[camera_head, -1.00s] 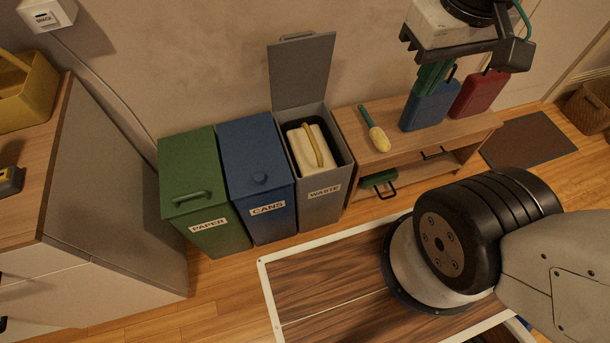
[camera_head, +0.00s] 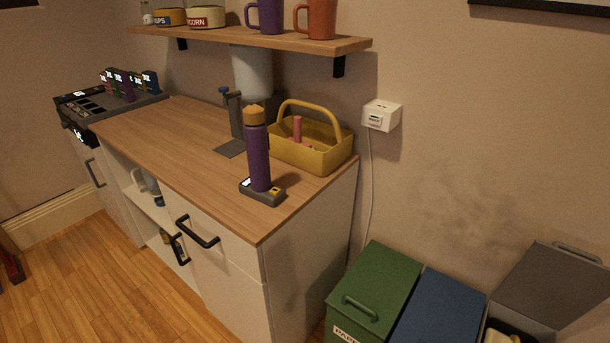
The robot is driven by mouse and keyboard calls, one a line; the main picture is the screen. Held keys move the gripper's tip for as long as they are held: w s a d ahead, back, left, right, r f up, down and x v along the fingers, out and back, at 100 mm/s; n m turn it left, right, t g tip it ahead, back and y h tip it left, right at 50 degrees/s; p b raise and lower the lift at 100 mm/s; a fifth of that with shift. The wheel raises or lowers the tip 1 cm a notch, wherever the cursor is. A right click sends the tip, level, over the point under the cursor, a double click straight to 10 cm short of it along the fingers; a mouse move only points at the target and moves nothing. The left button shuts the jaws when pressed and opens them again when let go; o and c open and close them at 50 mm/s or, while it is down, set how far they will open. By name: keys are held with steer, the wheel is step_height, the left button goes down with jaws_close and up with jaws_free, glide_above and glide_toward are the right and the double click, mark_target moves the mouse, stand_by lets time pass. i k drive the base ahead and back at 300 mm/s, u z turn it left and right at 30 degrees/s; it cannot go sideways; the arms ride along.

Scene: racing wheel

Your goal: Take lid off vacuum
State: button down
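The flask is near the counter's front right corner, in front of a yellow caddy. My gripper is out of view.
The yellow caddy (camera_head: 312,150) with an arched handle stands behind the flask. A dark press-like device (camera_head: 238,120) is to its left. A shelf (camera_head: 245,38) with mugs hangs above. Green (camera_head: 372,292) and blue (camera_head: 440,310) bins stand right. The counter's left-middle is clear.

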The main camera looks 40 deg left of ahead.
mark_target(253, 107)
steer(key=u, duration=2.5)
steer(key=i, duration=1.3)
steer(key=z, duration=1.85)
